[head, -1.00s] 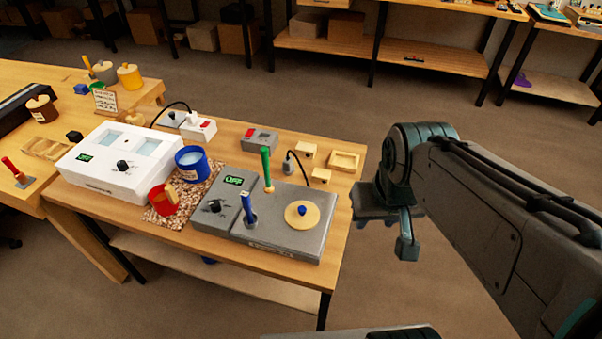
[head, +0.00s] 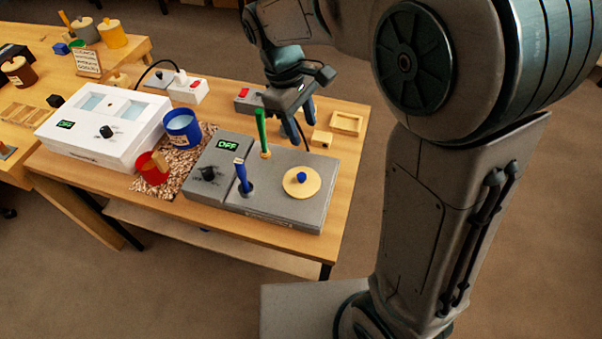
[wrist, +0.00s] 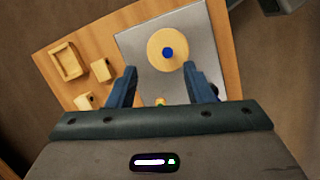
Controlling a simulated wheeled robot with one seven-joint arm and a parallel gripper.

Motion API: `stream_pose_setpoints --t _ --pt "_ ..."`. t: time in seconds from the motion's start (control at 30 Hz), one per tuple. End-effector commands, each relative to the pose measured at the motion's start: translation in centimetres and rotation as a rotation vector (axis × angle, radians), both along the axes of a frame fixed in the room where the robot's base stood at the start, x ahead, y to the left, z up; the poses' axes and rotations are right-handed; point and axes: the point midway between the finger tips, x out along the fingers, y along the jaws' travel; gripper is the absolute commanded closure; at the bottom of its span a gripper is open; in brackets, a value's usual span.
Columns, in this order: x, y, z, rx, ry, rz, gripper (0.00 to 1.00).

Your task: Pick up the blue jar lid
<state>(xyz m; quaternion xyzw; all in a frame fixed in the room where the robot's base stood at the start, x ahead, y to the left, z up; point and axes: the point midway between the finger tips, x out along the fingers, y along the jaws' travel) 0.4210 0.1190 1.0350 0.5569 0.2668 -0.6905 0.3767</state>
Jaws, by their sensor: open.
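The blue jar lid is a round pale wooden disc with a blue knob (head: 301,183). It lies flat on the right part of the grey hotplate-like device (head: 270,207). In the wrist view the lid (wrist: 157,43) is just ahead of the fingertips, with its blue knob near their centre line. My gripper (head: 299,138) is open and empty above the back of the device, behind the lid and apart from it. Its two blue fingers (wrist: 160,70) show in the wrist view.
A green-handled tool (head: 262,135) stands close left of my gripper, and a blue-handled one (head: 241,176) stands left of the lid. A blue jar (head: 183,130) and a red cup (head: 153,169) stand further left. Small wooden blocks and a tray (head: 347,123) lie at back right.

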Motion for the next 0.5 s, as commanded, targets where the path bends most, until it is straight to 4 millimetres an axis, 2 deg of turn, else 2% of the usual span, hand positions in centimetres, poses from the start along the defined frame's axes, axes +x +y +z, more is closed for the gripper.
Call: stream_pose_setpoints --t 0.03,0.2,0.33,0.5 --pt "0.6 1.3 -0.9 -0.023 0.025 0.054 0.54" --pt "1.9 4.1 -2.4 -0.081 0.085 0.189 0.54" --pt "2.3 5.2 -3.1 -0.105 0.109 0.242 0.54" --pt "2.2 5.0 -4.6 -0.115 0.121 0.261 0.54"
